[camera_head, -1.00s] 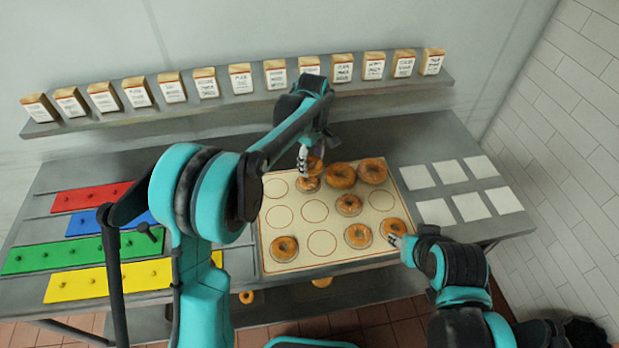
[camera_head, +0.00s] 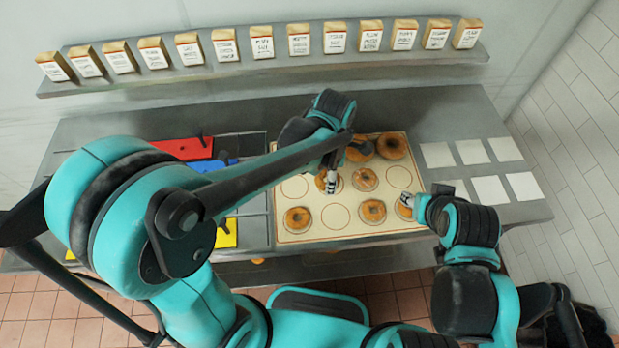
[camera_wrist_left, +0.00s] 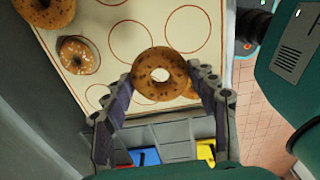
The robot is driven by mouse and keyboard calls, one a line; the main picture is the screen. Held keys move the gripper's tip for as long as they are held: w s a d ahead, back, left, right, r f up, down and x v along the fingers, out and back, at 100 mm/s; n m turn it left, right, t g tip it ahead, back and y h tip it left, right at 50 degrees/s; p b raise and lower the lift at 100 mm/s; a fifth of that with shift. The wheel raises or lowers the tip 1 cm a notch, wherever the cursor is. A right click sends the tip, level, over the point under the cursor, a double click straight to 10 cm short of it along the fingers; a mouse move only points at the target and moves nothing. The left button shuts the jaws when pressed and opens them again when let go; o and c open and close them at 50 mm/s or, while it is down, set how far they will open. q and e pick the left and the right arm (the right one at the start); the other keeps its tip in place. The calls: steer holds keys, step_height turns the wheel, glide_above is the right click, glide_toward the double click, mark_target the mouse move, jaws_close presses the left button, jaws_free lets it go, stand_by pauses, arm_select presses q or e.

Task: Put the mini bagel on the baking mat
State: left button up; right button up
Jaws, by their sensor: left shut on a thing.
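My left gripper (camera_head: 331,182) is shut on a small brown speckled bagel (camera_head: 321,181), which shows clearly between the fingers (camera_wrist_left: 165,92) in the left wrist view, its hole facing the camera. It is over the left-middle part of the cream baking mat (camera_head: 335,217), which has printed circles. Whether the bagel touches the mat cannot be told. My right gripper (camera_head: 407,203) is low at the mat's right front corner, next to a bagel (camera_head: 403,211) there; its fingers are too small to read.
Other bagels lie on the mat: two large ones at the back (camera_head: 391,145), a sprinkled one (camera_head: 364,179), and others (camera_head: 298,219) (camera_head: 372,211) in the front row. White squares (camera_head: 490,189) lie to the right, colored strips (camera_head: 183,149) to the left. A shelf (camera_head: 270,72) holds several bags.

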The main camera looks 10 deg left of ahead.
arm_select(q)
steer(key=b, duration=0.2)
glide_above(295, 187)
step_height(295, 187, down, 6)
steer(key=shift+f, duration=0.2)
step_height(295, 187, down, 3)
steer(key=shift+f+b, duration=0.15)
steer(key=shift+b, duration=0.75)
steer(key=shift+f, duration=0.25)
steer(key=shift+f, duration=0.15)
steer(key=o, duration=1.1)
